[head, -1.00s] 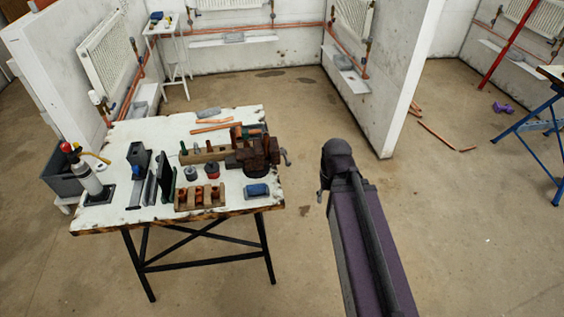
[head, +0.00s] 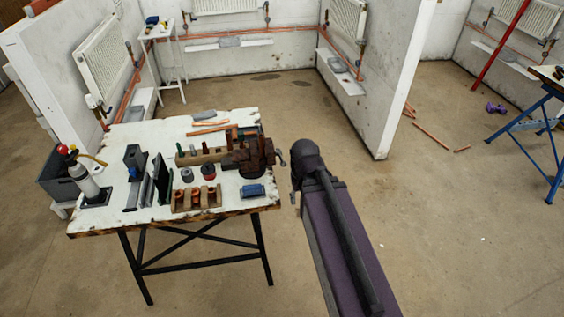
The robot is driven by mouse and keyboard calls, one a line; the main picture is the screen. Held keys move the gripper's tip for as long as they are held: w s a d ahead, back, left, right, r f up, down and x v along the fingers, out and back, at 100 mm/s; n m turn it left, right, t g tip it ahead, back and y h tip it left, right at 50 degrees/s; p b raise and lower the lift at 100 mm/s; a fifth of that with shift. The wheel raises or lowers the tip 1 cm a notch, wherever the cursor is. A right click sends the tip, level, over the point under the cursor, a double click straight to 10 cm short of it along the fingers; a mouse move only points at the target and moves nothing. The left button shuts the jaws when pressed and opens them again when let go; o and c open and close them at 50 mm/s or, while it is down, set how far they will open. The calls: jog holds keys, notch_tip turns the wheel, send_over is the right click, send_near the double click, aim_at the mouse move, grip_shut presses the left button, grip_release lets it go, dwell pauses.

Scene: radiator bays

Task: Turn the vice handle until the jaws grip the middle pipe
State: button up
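The rusty brown vice (head: 252,157) stands at the right edge of the white workbench (head: 150,219). Its grey handle (head: 281,158) sticks out past the bench edge on the right. The copper pipes (head: 209,127) lie at the back of the bench behind the vice; which one is the middle pipe, and whether the jaws touch a pipe, is too small to tell. My gripper (head: 296,196) is just right of the bench, near the vice handle in the picture. It is small and mostly hidden by my purple arm, so its fingers cannot be made out.
The bench also holds a wooden block with copper fittings (head: 197,199), a blue item (head: 252,191) and a gas torch bottle (head: 88,182). A white partition wall (head: 385,80) stands behind on the right.

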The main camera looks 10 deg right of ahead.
jog(key=f+b, duration=0.1)
jog(key=m+t+y+b, duration=1.05)
jog(key=y+b, duration=0.45)
jog(key=b, duration=1.5)
send_near(282, 160)
jog(key=w+v, duration=0.1)
jog(key=v, duration=0.3)
jog(key=shift+s+d+f+g, duration=0.1)
jog(key=shift+s+d+g, duration=0.1)
jog(key=shift+g, duration=0.25)
jog(key=shift+w+a, duration=0.1)
jog(key=shift+a, duration=0.1)
jog(key=shift+x, duration=6.75)
